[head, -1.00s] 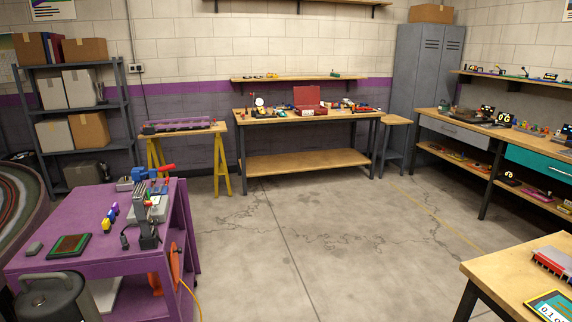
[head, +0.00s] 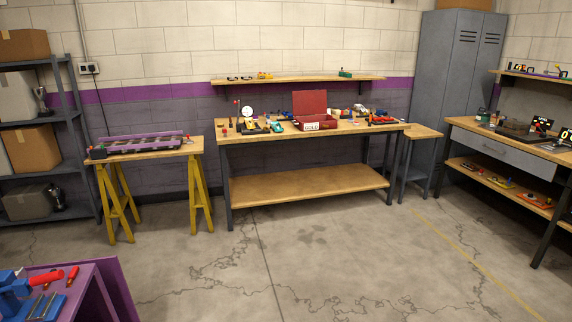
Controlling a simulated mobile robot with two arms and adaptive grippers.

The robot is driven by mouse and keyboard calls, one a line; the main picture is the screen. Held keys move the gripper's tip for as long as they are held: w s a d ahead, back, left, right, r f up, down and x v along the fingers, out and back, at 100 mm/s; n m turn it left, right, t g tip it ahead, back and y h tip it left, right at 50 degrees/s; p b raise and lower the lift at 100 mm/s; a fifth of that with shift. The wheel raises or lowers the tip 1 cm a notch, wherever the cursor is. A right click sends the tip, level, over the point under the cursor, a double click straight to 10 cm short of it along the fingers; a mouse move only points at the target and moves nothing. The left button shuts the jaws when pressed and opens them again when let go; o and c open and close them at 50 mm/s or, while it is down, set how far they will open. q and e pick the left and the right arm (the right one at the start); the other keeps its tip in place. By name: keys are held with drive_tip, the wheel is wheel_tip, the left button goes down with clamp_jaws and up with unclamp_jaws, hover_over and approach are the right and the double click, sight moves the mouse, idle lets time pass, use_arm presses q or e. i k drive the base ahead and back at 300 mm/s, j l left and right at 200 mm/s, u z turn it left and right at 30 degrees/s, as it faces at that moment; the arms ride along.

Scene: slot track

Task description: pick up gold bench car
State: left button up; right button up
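The workbench (head: 215,133) stands against the back wall with several small toy cars and tools on its top. A yellowish car (head: 248,127) is among the things on the bench's left part; it is too small to tell whether it is the gold bench car. A red open case (head: 310,103) stands in the middle of the bench, with a small white card at its front. A yellow item (head: 264,76) sits on the wall shelf above. Neither of my grippers is in view.
Open concrete floor (head: 330,262) lies in front of the bench. A purple table (head: 105,285) with tools is at the lower left. A trestle table (head: 195,147) with a purple track stands left of the bench, a wooden stool (head: 424,131) right of it. A counter (head: 462,125) runs along the right.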

sight(250, 123)
drive_tip(key=i, duration=2.6)
drive_tip(key=i+l+u, duration=0.1)
drive_tip(key=i, duration=1.2)
drive_tip(key=i+l, duration=0.1)
drive_tip(key=i, duration=1.2)
